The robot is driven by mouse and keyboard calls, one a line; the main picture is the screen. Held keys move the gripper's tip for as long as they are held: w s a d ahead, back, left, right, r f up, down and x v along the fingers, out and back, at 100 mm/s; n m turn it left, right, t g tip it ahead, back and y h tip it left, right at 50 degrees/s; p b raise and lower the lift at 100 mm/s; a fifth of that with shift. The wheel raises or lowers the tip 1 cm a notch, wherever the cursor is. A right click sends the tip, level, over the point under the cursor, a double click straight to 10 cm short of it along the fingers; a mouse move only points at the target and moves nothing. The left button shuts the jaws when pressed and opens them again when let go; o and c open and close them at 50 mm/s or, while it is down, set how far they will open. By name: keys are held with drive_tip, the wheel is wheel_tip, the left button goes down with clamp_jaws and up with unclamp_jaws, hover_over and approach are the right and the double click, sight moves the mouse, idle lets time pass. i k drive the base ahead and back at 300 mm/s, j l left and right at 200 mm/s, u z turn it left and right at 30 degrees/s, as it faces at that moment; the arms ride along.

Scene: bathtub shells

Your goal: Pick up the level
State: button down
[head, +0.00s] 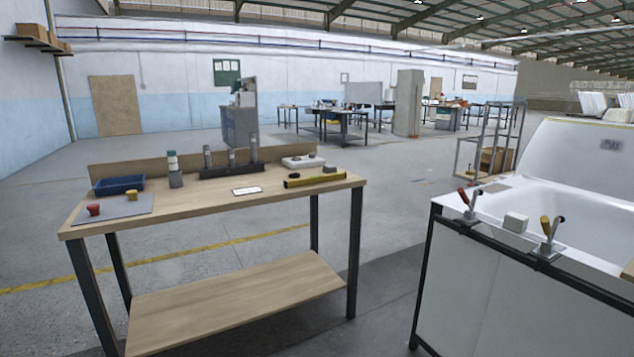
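The level (314,180) is a yellow and black bar. It lies flat near the front right edge of a wooden workbench (215,198), in the head view. My gripper does not show in the head view.
On the bench are a blue tray (119,185), a white card (247,190), a white case (303,162) and a dark rack (231,171). A white bathtub shell (577,213) with toggle clamps stands at right. Floor between bench and tub is clear.

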sight(302, 181)
drive_tip(key=i+l+z, duration=0.2)
drive_tip(key=i, duration=2.75)
drive_tip(key=j, duration=0.1)
